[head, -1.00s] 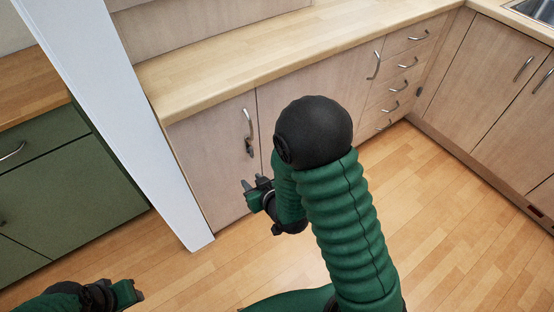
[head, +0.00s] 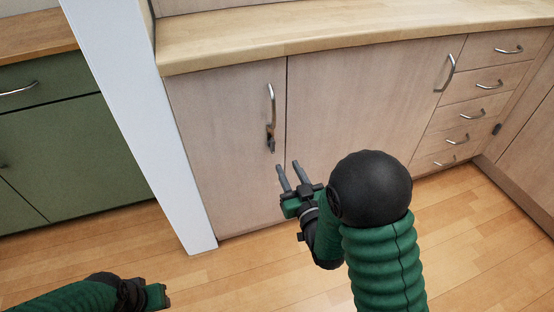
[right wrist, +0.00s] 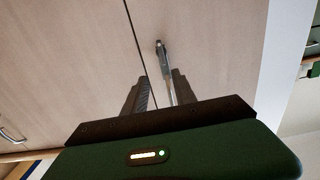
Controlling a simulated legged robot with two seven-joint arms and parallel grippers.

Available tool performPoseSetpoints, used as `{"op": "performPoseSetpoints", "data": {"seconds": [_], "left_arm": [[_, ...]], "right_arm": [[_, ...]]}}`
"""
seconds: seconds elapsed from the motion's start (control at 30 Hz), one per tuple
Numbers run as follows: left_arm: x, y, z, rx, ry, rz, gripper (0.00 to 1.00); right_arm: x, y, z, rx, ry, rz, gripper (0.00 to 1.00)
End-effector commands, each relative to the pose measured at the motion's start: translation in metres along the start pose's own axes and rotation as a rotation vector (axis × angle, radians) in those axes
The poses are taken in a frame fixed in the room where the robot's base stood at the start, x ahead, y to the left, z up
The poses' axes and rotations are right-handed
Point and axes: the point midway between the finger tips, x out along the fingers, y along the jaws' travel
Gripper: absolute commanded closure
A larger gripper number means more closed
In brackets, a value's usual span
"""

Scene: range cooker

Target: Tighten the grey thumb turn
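The grey thumb turn (head: 270,138) is a small dark grey piece on the pale wood cupboard door (head: 225,150), just below the door's silver bar handle (head: 271,103). My right gripper (head: 287,166) is open and empty, with its two fingers pointing up toward the door. Its tips are below and slightly right of the thumb turn, apart from it. The right wrist view looks inverted; the thumb turn (right wrist: 160,46) shows beyond the fingers, with the handle running down between them. My left gripper (head: 158,296) is low at the left, its fingers too unclear to judge.
A wooden worktop (head: 330,30) overhangs the cupboards. A white post (head: 140,130) stands left of the door, with a green cabinet (head: 60,150) beyond. Drawers (head: 480,87) with silver handles are at the right. The wood floor (head: 250,270) in front is clear.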

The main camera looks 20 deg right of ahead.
Motion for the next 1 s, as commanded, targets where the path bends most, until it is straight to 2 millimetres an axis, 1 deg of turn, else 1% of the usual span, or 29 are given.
{"op": "performPoseSetpoints", "data": {"seconds": [0.03,0.2,0.3,0.4,0.53,0.77,1.0], "left_arm": [[0.004,0.000,0.001,0.000,0.002,0.000,0.64],[0.017,0.000,0.003,0.000,0.003,0.000,0.64],[0.024,0.000,0.005,0.000,0.002,0.000,0.64],[0.028,0.000,0.006,0.000,0.002,0.000,0.64],[0.029,0.000,0.006,0.000,0.002,0.000,0.64],[0.029,0.000,0.006,0.000,0.002,0.000,0.64],[0.029,0.000,0.006,0.000,0.002,0.000,0.64]], "right_arm": [[0.015,-0.001,0.001,0.000,0.004,-0.003,0.67],[0.059,-0.002,0.002,-0.001,0.002,-0.004,0.67],[0.081,-0.002,0.001,0.000,0.001,-0.003,0.67],[0.095,-0.002,0.001,0.000,0.000,-0.003,0.67],[0.104,-0.002,-0.001,0.000,-0.002,-0.002,0.67],[0.105,-0.002,-0.001,0.000,-0.003,-0.002,0.67],[0.104,-0.002,-0.001,0.000,-0.003,-0.003,0.99]]}}
